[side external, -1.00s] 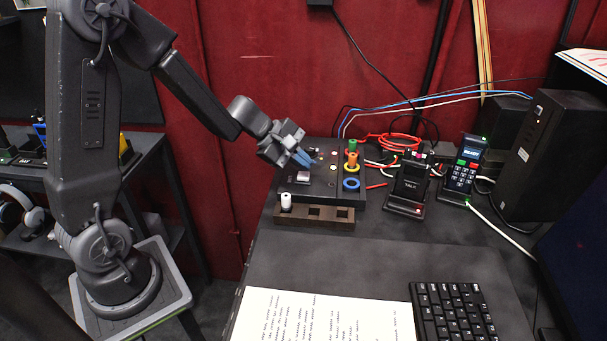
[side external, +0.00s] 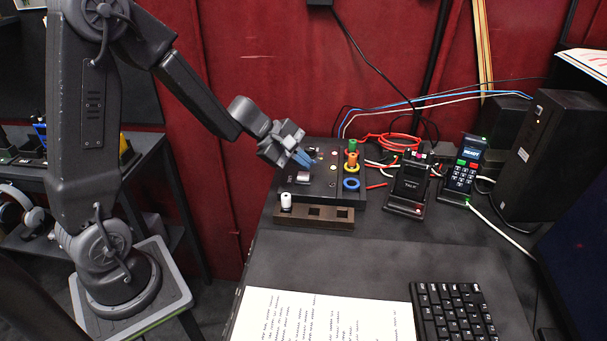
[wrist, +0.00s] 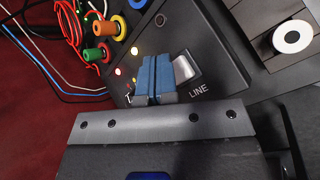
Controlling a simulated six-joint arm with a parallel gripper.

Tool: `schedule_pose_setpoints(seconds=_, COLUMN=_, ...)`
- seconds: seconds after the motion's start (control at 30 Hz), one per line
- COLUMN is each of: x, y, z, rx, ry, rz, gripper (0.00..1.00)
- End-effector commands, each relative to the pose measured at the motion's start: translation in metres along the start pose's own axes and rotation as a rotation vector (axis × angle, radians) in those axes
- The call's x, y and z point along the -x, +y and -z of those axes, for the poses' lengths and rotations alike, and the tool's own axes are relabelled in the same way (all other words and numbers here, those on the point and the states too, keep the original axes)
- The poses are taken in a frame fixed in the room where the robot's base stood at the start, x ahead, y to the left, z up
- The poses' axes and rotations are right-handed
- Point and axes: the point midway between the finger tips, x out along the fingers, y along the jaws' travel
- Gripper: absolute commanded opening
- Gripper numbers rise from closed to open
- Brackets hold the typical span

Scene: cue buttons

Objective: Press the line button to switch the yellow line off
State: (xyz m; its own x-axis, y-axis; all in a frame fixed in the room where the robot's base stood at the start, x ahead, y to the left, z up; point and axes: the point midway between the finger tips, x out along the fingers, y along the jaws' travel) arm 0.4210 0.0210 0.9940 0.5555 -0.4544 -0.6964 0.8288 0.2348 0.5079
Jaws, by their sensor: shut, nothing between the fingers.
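The black button panel (side external: 320,196) stands on the desk below my gripper. A silver rocker-like button (wrist: 186,68) beside the word LINE shows in the wrist view, and it also shows in the side view (side external: 303,178). My gripper (wrist: 153,79) has its blue fingertips together, with nothing held. The fingertips are just left of the silver button in the wrist view and partly overlap its edge; I cannot tell whether they touch it. In the side view my gripper (side external: 304,160) is over the panel's back left. A pale yellow light (wrist: 135,50) and small red lights glow on the panel.
Green, orange, yellow and blue rings and pegs (side external: 351,160) stand on the panel's right. A brown wooden block (side external: 316,216) with a white cylinder (side external: 286,200) lies in front. A handset (side external: 410,184) and keypad device (side external: 463,170) stand to the right. The desk front holds paper and a keyboard.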

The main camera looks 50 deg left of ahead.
Motion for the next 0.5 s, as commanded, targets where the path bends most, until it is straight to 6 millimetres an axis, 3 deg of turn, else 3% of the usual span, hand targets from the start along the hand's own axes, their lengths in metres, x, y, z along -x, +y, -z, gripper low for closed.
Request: schedule_pose_setpoints(seconds=0.5, x=-0.0055, y=-0.0042, z=0.0038, rx=0.001, ry=0.0, rz=0.001, gripper=0.0)
